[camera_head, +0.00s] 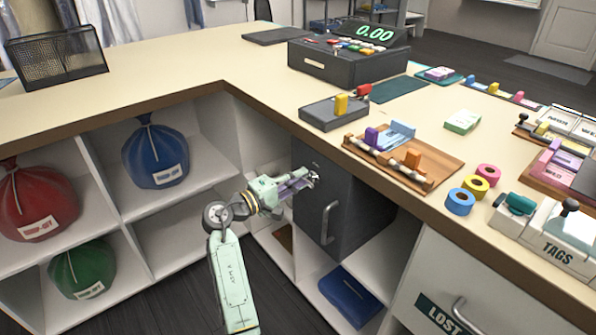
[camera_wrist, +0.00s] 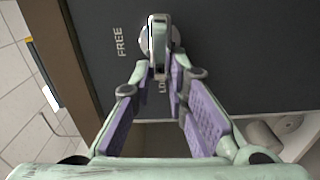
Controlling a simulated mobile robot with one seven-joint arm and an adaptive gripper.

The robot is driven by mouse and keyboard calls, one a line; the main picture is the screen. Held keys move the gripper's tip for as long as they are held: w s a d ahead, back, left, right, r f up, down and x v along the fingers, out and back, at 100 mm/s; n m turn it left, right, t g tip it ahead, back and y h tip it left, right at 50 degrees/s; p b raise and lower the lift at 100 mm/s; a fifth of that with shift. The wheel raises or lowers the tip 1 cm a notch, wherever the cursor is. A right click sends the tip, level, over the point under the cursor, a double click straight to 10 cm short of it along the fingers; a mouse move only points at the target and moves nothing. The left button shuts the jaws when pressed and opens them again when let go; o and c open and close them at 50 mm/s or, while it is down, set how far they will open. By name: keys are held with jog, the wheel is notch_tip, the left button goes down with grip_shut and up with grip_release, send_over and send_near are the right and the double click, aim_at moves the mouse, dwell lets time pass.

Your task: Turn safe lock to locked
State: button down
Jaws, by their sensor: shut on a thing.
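The safe (camera_head: 345,190) is a dark grey box with a grey bar handle, set under the counter corner. Its lock is a small silver lever on a round base, at the upper left of the safe door; it shows large in the wrist view (camera_wrist: 158,32). My gripper (camera_head: 306,182) reaches it from the left. In the wrist view my purple-padded fingers (camera_wrist: 162,72) are shut on the lever's end. The word FREE (camera_wrist: 120,42) lies left of the lever. A second label starting LO is below it, partly hidden by the fingers. The lever points down toward that label.
The counter (camera_head: 255,75) overhangs the safe. Shelves on the left hold red (camera_head: 38,200), blue (camera_head: 156,153) and green (camera_head: 83,268) bags. A folded blue item (camera_head: 348,297) lies under the safe. A drawer (camera_head: 450,270) marked LOST is to the right.

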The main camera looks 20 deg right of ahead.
jog(key=shift+f+n, duration=0.1)
jog(key=shift+n, duration=0.3)
jog(key=c, duration=1.6)
grip_release()
jog(key=shift+o, duration=0.2)
jog(key=shift+a, duration=0.15)
jog(key=v, duration=1.1)
jog(key=shift+s+a, duration=0.2)
jog(key=shift+a, duration=0.15)
